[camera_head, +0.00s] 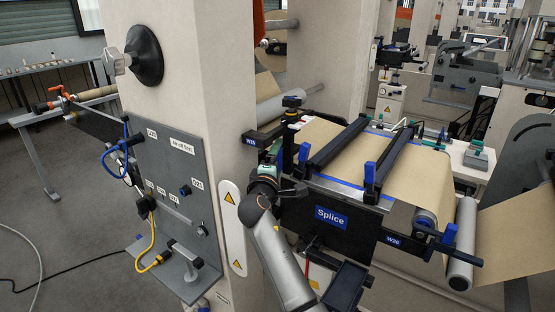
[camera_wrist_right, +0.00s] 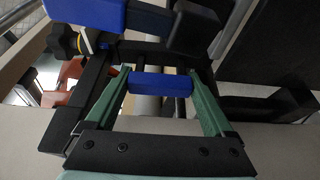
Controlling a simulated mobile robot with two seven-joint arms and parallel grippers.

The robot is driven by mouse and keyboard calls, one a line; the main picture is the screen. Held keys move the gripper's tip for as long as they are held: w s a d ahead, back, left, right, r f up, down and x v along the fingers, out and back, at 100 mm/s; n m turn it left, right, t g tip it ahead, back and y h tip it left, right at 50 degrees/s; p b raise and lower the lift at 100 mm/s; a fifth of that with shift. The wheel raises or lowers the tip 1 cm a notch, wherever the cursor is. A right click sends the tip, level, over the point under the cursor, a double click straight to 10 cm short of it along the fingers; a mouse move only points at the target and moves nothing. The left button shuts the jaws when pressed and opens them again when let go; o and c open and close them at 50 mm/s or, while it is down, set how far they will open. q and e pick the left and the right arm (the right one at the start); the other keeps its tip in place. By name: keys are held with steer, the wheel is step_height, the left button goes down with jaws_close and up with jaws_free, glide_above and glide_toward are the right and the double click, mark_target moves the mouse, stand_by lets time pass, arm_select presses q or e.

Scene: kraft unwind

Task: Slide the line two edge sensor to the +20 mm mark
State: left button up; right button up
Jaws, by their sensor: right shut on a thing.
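My right gripper (camera_head: 270,157) reaches up to the left end of the splice table, beside the black bar labelled W25 (camera_head: 250,141). In the right wrist view its green fingers (camera_wrist_right: 162,82) are shut on a small blue block (camera_wrist_right: 160,84), one finger at each end. I cannot tell for certain whether this block is part of the edge sensor. In the head view the gripper and wrist hide the held part. A black knob (camera_wrist_right: 62,40) sits beside a pale strip at the upper left. No +20 mm mark is readable. My left gripper is not in view.
The splice table (camera_head: 331,217) carries black clamp bars with blue handles (camera_head: 370,174) over a brown web (camera_head: 400,165). A grey column (camera_head: 190,70) with a control panel (camera_head: 165,185) stands close left of my arm. A larger blue part (camera_wrist_right: 140,18) lies just beyond the fingers.

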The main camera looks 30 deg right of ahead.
mark_target(285, 149)
jaws_close()
steer(key=shift+w+d+r, duration=0.1)
steer(key=shift+w+d, duration=0.1)
steer(key=shift+d, duration=0.3)
steer(key=shift+w+d+r, duration=0.1)
steer(key=shift+w+d, duration=0.1)
steer(key=shift+d, duration=0.3)
steer(key=shift+w+d+f, duration=0.1)
steer(key=shift+d+f, duration=0.05)
steer(key=shift+f, duration=0.05)
steer(key=o, duration=0.7)
jaws_free()
steer(key=shift+c, duration=0.2)
